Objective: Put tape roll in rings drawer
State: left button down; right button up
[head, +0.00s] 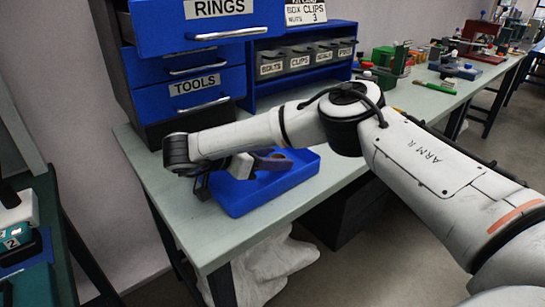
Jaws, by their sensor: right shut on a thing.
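The rings drawer (215,22), blue with a RINGS label, is at the top of the drawer unit. It juts out past the drawers below, so it looks pulled open; its inside is out of view. My right arm reaches in from the right, and its wrist bends down at the table's left side. My right gripper (243,166) is low over a blue tray (262,194), partly hidden by my arm. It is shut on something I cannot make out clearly. A purple-brown notched piece (272,160) shows beside it. I cannot identify the tape roll. My left gripper is not in view.
The tools drawer (202,92) is below the rings drawer. A blue rack (304,78) with labelled grey bins stands to the right. Several tools and boxes lie farther along the bench. The bench top (185,215) is clear at the front left.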

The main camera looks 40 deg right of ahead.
jog(key=shift+f, duration=0.2)
jog(key=o, duration=1)
